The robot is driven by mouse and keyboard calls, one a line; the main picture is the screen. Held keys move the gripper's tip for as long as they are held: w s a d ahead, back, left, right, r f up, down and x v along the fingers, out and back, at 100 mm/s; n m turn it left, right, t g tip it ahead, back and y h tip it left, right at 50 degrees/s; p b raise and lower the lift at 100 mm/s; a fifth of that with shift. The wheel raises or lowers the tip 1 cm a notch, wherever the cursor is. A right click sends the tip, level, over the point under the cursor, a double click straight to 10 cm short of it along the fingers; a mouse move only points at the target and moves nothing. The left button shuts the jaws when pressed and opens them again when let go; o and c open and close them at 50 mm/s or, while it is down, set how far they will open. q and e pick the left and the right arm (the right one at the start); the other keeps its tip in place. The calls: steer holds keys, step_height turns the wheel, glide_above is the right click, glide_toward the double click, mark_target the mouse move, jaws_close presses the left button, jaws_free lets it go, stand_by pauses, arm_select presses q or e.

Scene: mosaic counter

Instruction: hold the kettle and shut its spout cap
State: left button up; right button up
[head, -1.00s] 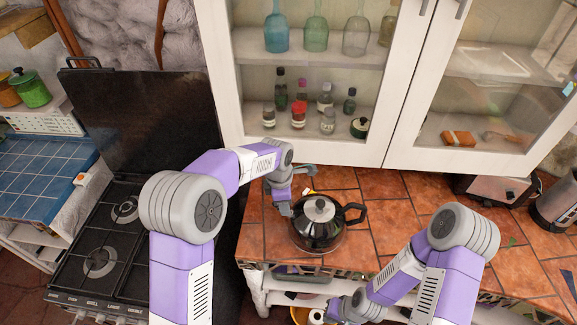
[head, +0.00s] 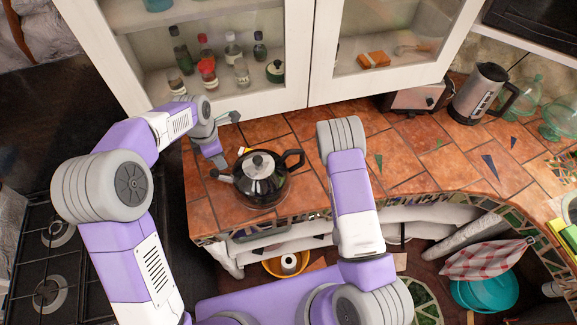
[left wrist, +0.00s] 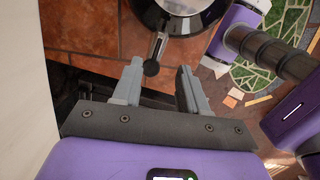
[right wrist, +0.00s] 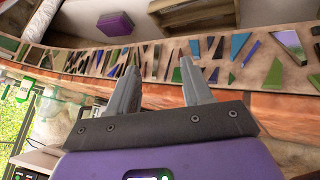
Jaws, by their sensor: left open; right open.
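The black and steel kettle (head: 262,184) stands upright on the tiled counter, its dark handle to the right and its spout to the left. My left gripper (head: 227,140) is open beside the spout. In the left wrist view, part of the kettle (left wrist: 178,20) shows at the top. A thin spout part with a dark round end (left wrist: 151,68) lies near the space between the open fingertips of my left gripper (left wrist: 159,70); I cannot tell whether the cap is open. My right gripper (right wrist: 159,66) is open and empty, facing the counter's mosaic edge; the head view does not show it.
A white glass-fronted cabinet (head: 309,90) stands close behind the kettle. A toaster (head: 418,99) and a steel jug (head: 478,92) stand at the back right. The counter (head: 405,155) right of the kettle is mostly clear. A stove (head: 45,235) is at the left.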

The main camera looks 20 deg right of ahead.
steer(key=d+r+h, duration=0.2)
steer(key=d, duration=0.1)
steer(key=n+t+y, duration=0.1)
steer(key=n+t, duration=0.7)
steer(key=n, duration=0.7)
glide_toward(294, 150)
steer(key=w+d+f, duration=0.2)
steer(key=x, duration=0.7)
steer(key=shift+w+a+r, duration=0.1)
steer(key=shift+w+a, duration=0.2)
steer(key=shift+c, duration=0.3)
steer(key=shift+y, duration=0.3)
jaws_close()
